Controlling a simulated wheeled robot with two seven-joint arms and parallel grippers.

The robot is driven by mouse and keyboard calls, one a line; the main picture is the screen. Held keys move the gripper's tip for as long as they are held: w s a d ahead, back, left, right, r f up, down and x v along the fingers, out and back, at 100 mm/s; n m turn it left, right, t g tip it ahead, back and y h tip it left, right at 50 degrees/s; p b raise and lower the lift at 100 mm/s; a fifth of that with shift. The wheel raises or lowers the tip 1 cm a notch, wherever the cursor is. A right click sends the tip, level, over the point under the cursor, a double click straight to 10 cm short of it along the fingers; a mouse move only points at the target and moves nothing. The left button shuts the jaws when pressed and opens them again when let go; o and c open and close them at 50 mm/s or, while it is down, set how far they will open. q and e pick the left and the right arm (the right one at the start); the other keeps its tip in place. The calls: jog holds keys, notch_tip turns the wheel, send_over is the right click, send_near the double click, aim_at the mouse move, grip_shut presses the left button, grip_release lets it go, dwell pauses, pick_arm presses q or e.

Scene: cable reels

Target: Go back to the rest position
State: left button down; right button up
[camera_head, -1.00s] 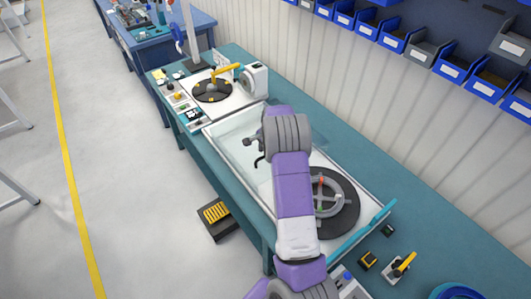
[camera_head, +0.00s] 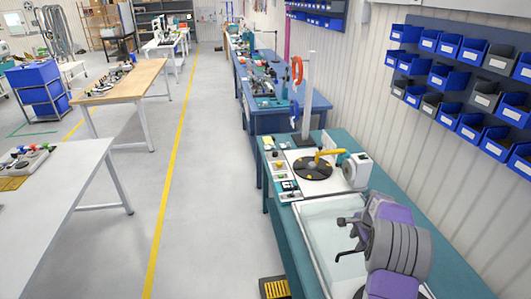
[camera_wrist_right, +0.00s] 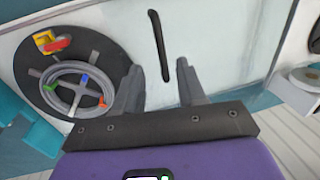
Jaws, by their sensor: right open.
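My right gripper (camera_head: 347,238) is open and empty over the white tray (camera_head: 318,222) on the teal bench. In the right wrist view its two grey fingers (camera_wrist_right: 160,82) stand apart with nothing between them. A red and yellow piece (camera_wrist_right: 50,41) sits at the disc's edge. A dark elongated bar or slot (camera_wrist_right: 159,48) shows beyond the fingertips. My left gripper is not in view.
A black turntable with a yellow arm (camera_head: 328,155) stands at the bench's far end, beside a white round unit (camera_head: 356,170). Blue bins (camera_head: 470,127) hang on the right wall. A black and yellow step (camera_head: 275,288) lies on the floor. The left aisle is clear.

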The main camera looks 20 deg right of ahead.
jog(key=shift+a, duration=0.1)
jog(key=s+a+f+n+y+b, duration=0.2)
jog(key=a+f+n+b, duration=0.4)
jog(key=a+f, duration=1.5)
jog(key=s+a+f+n+y+b, duration=0.1)
jog(key=s+a+f+n, duration=0.4)
jog(key=a, duration=0.6)
jog(key=s+a+f+n+g+y+b, duration=0.1)
jog(key=s+a+f+n, duration=0.4)
jog(key=s+a, duration=0.5)
jog(key=shift+s+a+f+n+g+y+b, duration=0.15)
jog(key=shift+s+a+n+g+y+b, duration=0.2)
jog(key=shift+n+b, duration=0.35)
